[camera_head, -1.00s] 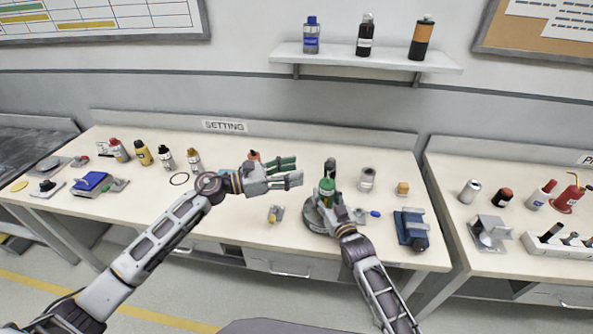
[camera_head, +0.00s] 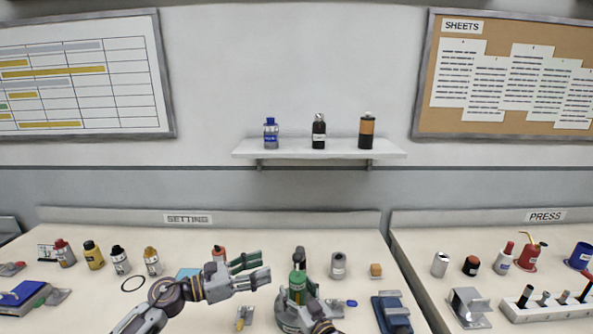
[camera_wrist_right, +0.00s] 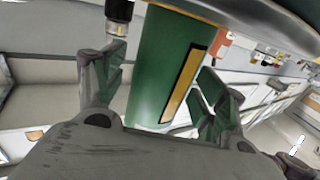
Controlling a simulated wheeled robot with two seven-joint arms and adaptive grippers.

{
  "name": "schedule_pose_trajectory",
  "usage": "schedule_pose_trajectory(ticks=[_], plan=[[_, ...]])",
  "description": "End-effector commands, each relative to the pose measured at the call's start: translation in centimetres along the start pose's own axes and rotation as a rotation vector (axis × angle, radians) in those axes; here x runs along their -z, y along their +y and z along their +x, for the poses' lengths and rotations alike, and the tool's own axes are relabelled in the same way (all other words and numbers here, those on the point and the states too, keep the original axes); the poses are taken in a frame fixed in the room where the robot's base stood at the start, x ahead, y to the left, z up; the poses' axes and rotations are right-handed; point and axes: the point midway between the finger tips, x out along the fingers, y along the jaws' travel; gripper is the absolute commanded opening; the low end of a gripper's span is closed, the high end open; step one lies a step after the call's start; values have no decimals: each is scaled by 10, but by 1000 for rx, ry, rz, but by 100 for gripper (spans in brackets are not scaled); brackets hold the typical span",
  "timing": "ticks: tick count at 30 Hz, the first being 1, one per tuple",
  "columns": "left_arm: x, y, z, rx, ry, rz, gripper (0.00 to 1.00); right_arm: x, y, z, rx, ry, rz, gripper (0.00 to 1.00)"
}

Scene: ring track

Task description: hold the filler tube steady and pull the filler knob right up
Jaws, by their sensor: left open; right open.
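The green filler tube (camera_head: 297,284) stands upright on its round grey base in the head view, with the dark filler knob (camera_head: 299,255) at its top. My right gripper (camera_head: 307,297) is low at the tube, partly cut off by the bottom edge. In the right wrist view the green tube (camera_wrist_right: 160,70), with a yellow strip, stands between the open fingers of my right gripper (camera_wrist_right: 160,75); gaps show on both sides. My left gripper (camera_head: 268,266) is open and empty, left of the tube at about knob height in the picture.
A grey canister (camera_head: 338,265) and a small orange block (camera_head: 376,271) stand right of the tube. A blue device (camera_head: 391,313) is at front right. Several bottles stand at the left, with a black ring (camera_head: 133,284). A shelf (camera_head: 320,149) with 3 bottles hangs behind.

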Motion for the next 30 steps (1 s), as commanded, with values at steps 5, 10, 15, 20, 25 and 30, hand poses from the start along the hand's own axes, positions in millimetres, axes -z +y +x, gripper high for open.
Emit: schedule_pose_trajectory(ticks=[5,10,15,20,25,30], plan=[[0,0,0,0,0,0,50,-1,0,-6,0,-1,0,71],[0,0,0,0,0,0,50,-1,0,-19,0,-1,-1,71],[0,0,0,0,0,0,50,-1,0,-35,0,-1,0,71],[0,0,0,0,0,0,50,-2,0,-50,0,-2,0,71],[0,0,0,0,0,0,50,-1,1,-67,-1,-2,-1,71],[0,0,0,0,0,0,50,-1,0,-83,0,-2,0,71]])
